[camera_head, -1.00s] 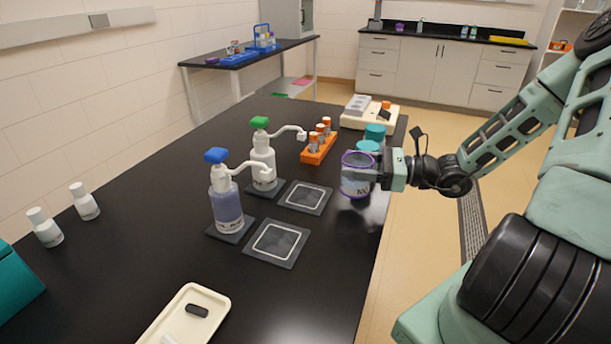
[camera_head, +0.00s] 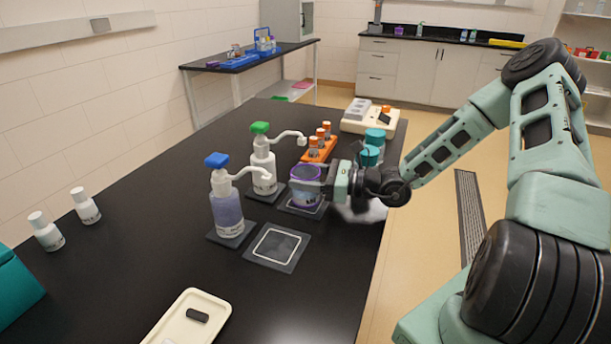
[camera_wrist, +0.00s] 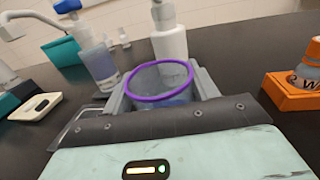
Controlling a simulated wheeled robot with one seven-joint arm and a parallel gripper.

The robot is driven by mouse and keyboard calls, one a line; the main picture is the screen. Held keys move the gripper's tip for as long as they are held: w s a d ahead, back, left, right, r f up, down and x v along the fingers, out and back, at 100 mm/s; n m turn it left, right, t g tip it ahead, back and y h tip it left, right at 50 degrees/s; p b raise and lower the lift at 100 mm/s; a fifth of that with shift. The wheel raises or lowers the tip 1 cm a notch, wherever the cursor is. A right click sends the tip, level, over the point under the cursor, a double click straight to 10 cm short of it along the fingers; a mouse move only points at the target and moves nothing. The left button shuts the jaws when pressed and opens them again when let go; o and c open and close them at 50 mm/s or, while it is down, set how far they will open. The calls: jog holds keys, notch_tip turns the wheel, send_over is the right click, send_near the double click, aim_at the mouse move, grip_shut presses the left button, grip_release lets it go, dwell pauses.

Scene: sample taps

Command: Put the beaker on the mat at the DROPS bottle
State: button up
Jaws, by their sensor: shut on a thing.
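The clear beaker with a purple rim (camera_head: 305,172) is held upright in my gripper (camera_head: 322,186), which is shut on it from the right. The wrist view also shows the beaker (camera_wrist: 160,80) between the fingers. The beaker is over the dark mat (camera_head: 288,207) in front of the green-topped white bottle (camera_head: 263,165); I cannot tell whether it touches the mat. A blue-topped bottle with bluish liquid (camera_head: 227,208) stands nearer, with an empty white-outlined mat (camera_head: 277,246) before it. The bottle labels are too small to read.
An orange rack with tubes (camera_head: 320,150) stands just behind the beaker. Teal-lidded containers (camera_head: 370,155) are behind my gripper. A cream tray (camera_head: 190,318) lies at the front, two small white bottles (camera_head: 85,207) at the left. The table's right front is clear.

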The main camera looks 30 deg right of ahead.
jog(key=shift+f, duration=0.15)
jog(key=o, duration=1.1)
jog(key=shift+s+d, duration=0.15)
jog(key=shift+d, duration=0.05)
jog(key=v, duration=1.1)
jog(key=shift+s+d+b, duration=0.2)
jog(key=shift+s+b, duration=0.05)
jog(key=shift+b, duration=0.15)
